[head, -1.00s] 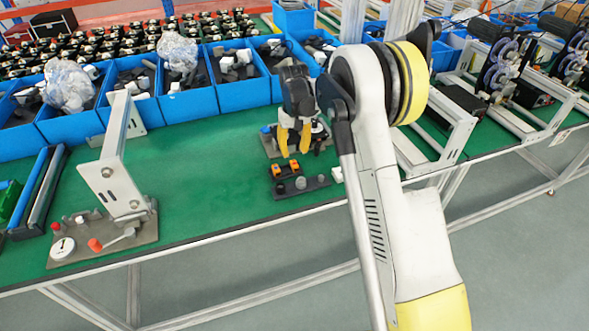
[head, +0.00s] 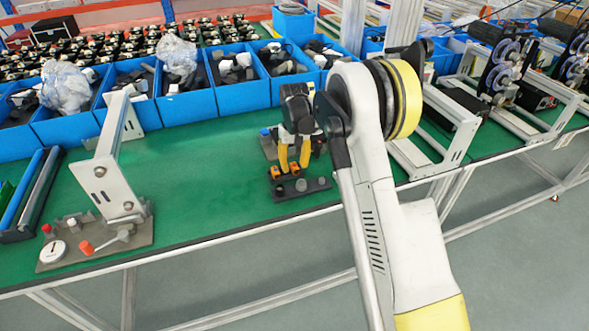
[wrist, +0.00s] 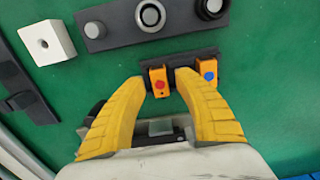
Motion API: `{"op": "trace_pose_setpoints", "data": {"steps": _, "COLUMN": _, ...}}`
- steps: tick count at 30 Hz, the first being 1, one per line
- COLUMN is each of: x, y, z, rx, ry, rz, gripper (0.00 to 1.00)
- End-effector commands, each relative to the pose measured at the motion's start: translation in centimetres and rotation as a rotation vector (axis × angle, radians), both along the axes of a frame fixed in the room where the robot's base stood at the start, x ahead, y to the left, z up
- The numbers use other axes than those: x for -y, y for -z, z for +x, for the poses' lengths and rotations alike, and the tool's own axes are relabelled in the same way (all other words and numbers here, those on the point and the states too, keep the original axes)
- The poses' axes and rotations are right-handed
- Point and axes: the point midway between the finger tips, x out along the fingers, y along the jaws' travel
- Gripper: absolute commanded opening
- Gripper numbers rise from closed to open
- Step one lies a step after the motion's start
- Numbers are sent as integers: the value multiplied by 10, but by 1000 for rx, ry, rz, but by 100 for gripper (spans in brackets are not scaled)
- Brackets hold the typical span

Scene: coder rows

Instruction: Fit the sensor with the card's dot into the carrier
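Two orange sensors sit side by side in a dark holder (wrist: 187,59) in the wrist view. One has a red dot (wrist: 159,83); the other has a blue dot (wrist: 209,76). My gripper (wrist: 160,82) is open, its yellow fingertips on either side of the red-dot sensor with gaps visible. In the head view my gripper (head: 293,170) points down at the sensors. A dark plate with round fittings (wrist: 122,27) lies just beyond the holder; I cannot tell whether it is the carrier. I cannot make out the card or its dot.
A white block with a hole (wrist: 47,42) lies beside the plate. Blue bins (head: 187,103) line the back of the green bench. A metal bracket stand (head: 110,185) is at the left. Green surface (head: 200,180) between stand and gripper is clear.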

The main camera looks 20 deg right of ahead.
Motion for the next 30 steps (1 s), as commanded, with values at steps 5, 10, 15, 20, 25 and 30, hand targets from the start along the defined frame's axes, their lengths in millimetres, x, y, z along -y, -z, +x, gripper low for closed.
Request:
{"op": "trace_pose_setpoints", "data": {"steps": 5, "x": 0, "y": 0, "z": 0, "rx": 0, "ry": 0, "rz": 0, "gripper": 0}}
{"op": "trace_pose_setpoints", "data": {"steps": 10, "x": 0, "y": 0, "z": 0, "rx": 0, "ry": 0, "rz": 0, "gripper": 0}}
{"op": "trace_pose_setpoints", "data": {"steps": 15, "x": 0, "y": -2, "z": 0, "rx": 0, "ry": 0, "rz": 0, "gripper": 0}}
{"op": "trace_pose_setpoints", "data": {"steps": 20, "x": 0, "y": -13, "z": 0, "rx": 0, "ry": 0, "rz": 0, "gripper": 0}}
{"op": "trace_pose_setpoints", "data": {"steps": 25, "x": 0, "y": -29, "z": 0, "rx": 0, "ry": 0, "rz": 0, "gripper": 0}}
{"op": "trace_pose_setpoints", "data": {"steps": 30, "x": 0, "y": -44, "z": 0, "rx": 0, "ry": 0, "rz": 0, "gripper": 0}}
